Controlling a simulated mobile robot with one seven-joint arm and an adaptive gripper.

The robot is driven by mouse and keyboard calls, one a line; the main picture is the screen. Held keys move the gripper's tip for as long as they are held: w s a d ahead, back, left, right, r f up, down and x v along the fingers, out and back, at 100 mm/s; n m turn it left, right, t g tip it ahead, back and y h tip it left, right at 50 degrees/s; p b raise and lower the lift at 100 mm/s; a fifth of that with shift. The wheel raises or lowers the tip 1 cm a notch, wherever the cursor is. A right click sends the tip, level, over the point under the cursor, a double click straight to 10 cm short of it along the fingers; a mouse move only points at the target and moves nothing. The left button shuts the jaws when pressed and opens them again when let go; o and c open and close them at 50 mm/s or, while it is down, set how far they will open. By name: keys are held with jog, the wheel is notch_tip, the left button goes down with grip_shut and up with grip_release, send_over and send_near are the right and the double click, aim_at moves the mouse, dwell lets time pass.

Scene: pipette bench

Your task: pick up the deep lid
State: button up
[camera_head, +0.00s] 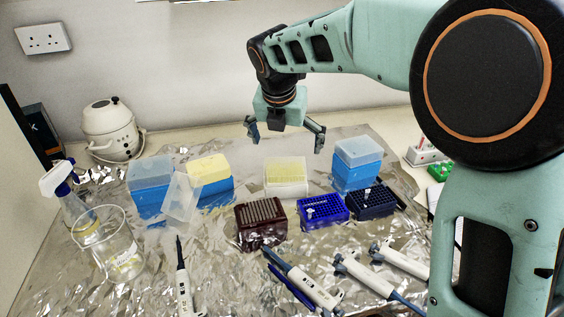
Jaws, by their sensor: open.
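A loose, translucent deep lid (182,198) stands tilted on the foil, against or just in front of the left blue tip box (150,203). Frosted lids also sit on that left box (150,170) and on the right blue box (359,150); I cannot tell for certain which lid is the deep one. My gripper (286,139) is open and empty, pointing down with its fingers spread. It hangs above and behind the pale box with yellow tips (287,188), to the right of the loose lid and apart from it.
A blue box with yellow tips (213,190) stands right beside the loose lid. A beaker (121,258), spray bottle (70,205) and white pot (111,130) are at left. Dark and blue racks (262,225) (323,209) and several pipettes (300,282) fill the front.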

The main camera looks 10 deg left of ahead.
aim_at(284, 162)
jog(key=shift+n, duration=0.5)
jog(key=x, duration=0.2)
jog(key=a+x, duration=0.1)
jog(key=x, duration=0.2)
jog(key=shift+w+a, duration=0.1)
jog(key=x, duration=0.5)
jog(key=shift+w+a+f, duration=0.25)
jog(key=shift+f, duration=0.05)
jog(key=shift+c, duration=0.3)
jog(key=c, duration=0.8)
jog(key=shift+r, duration=0.15)
